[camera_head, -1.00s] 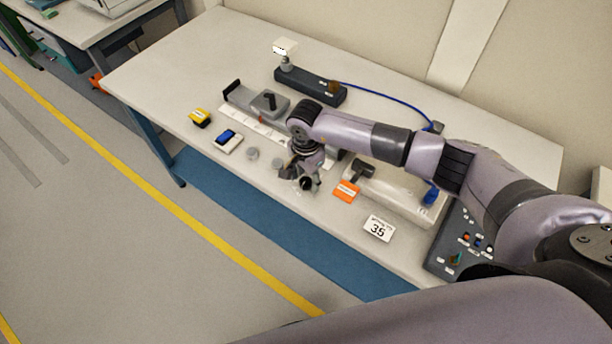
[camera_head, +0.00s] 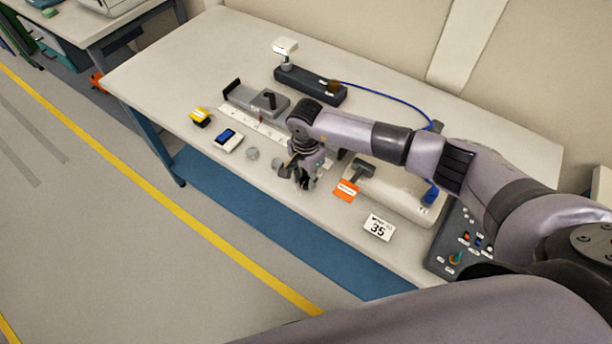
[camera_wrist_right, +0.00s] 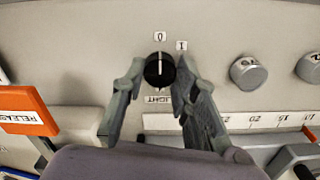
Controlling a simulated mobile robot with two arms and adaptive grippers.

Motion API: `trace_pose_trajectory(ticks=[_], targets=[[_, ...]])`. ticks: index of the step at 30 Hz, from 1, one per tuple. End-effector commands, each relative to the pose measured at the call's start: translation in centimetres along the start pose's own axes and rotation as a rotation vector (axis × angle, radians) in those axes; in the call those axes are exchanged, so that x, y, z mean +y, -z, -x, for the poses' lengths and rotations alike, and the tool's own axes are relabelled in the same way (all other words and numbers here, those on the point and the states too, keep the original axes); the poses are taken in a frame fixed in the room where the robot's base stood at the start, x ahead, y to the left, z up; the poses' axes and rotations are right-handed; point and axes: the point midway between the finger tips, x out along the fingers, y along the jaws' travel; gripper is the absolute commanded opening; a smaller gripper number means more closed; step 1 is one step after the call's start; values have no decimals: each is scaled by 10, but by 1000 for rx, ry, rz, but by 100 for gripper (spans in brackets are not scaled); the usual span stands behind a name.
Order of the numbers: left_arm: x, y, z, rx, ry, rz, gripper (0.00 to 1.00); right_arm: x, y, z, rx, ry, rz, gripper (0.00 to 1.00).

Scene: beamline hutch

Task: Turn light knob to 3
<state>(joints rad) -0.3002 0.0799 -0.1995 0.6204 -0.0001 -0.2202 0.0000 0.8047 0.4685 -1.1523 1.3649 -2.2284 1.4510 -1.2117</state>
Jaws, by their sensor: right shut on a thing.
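The light knob (camera_wrist_right: 159,72) is a round black knob with a white line, on the pale bench panel in the right wrist view. Its white line points up in the picture, toward the label 0 (camera_wrist_right: 160,36). A label 1 (camera_wrist_right: 181,45) stands to the right of that, and a partly covered LIGHT label (camera_wrist_right: 158,98) lies below the knob. My right gripper (camera_wrist_right: 160,75) is shut on the knob, one finger on each side. In the head view the gripper (camera_head: 303,184) points down at the bench's front edge and hides the knob. No 3 mark is readable by the knob.
Two grey knobs (camera_wrist_right: 248,73) sit right of the gripper in the wrist view. A grey slide (camera_head: 250,98), dark box (camera_head: 310,86) and blue cable (camera_head: 385,97) are farther back.

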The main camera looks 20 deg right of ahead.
Motion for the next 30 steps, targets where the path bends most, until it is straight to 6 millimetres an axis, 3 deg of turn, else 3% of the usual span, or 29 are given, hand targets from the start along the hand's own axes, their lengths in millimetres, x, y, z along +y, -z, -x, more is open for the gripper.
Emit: trace_pose_trajectory(ticks=[11, 30], targets=[[0, -1, -14, 0, 0, -1, 0, -1, 1, -2, 1, 3, -169, 0], [1, -4, -47, 0, 0, -1, 0, 0, 0, -2, 0, 3, -765, 0]])
